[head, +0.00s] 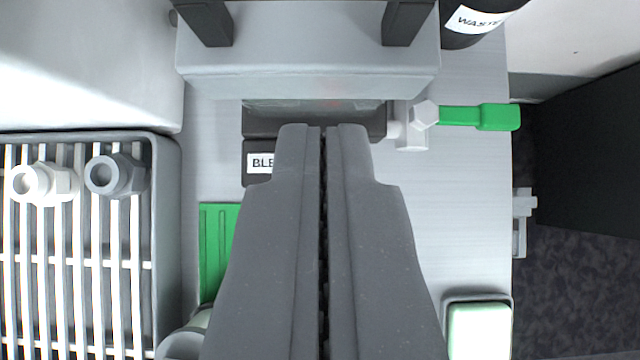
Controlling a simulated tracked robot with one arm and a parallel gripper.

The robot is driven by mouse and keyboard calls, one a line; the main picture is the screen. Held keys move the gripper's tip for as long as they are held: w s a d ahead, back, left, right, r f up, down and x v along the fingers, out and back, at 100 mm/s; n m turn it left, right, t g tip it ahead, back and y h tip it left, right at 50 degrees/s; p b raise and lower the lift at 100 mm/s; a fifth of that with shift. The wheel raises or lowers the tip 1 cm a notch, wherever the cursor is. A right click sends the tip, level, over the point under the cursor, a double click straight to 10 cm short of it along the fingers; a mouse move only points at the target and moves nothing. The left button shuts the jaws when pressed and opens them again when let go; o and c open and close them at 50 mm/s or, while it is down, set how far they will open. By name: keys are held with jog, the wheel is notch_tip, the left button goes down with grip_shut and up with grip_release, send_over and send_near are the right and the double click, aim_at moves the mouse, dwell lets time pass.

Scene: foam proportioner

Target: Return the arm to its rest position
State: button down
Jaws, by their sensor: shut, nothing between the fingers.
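My gripper (324,128) points away from the camera over the middle of a light grey bench panel (470,220). Its two dark grey fingers lie side by side with only a thin line between them, shut and empty. The fingertips overlap the dark block (262,120) in the picture; I cannot tell whether they touch it. My arm's rest position is not marked in view.
A valve with a green handle (478,117) sticks out right of the block. A grey housing (310,65) stands behind. A rack (75,240) with two fittings is at left, beside a green plate (217,245). A black "WASTE" container (475,25) is at top right. The panel's right side is mostly clear.

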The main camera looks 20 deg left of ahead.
jog(key=s+d+r+m+t+b, duration=0.1)
jog(key=s+d+r, duration=0.15)
jog(key=r, duration=0.65)
jog(key=s+d+r+t+h, duration=0.15)
jog(key=d+r, duration=0.25)
jog(key=r, duration=0.4)
jog(key=s+d+r+m+t+y+b, duration=0.1)
jog(key=s+d+r+t, duration=0.15)
jog(key=r, duration=0.65)
jog(key=s+d+r+t, duration=0.1)
jog(key=s+d+r, duration=0.1)
jog(key=r, duration=0.3)
jog(key=s+d+r+h, duration=0.1)
jog(key=s+d+r, duration=0.1)
jog(key=s+r, duration=0.2)
jog(key=s+d+r+m+t, duration=0.1)
jog(key=s+r, duration=0.3)
jog(key=r, duration=0.4)
jog(key=shift+d+t+h+b, duration=0.35)
jog(key=shift+d+b, duration=0.1)
jog(key=shift+d, duration=0.35)
jog(key=shift+s+d+r, duration=0.1)
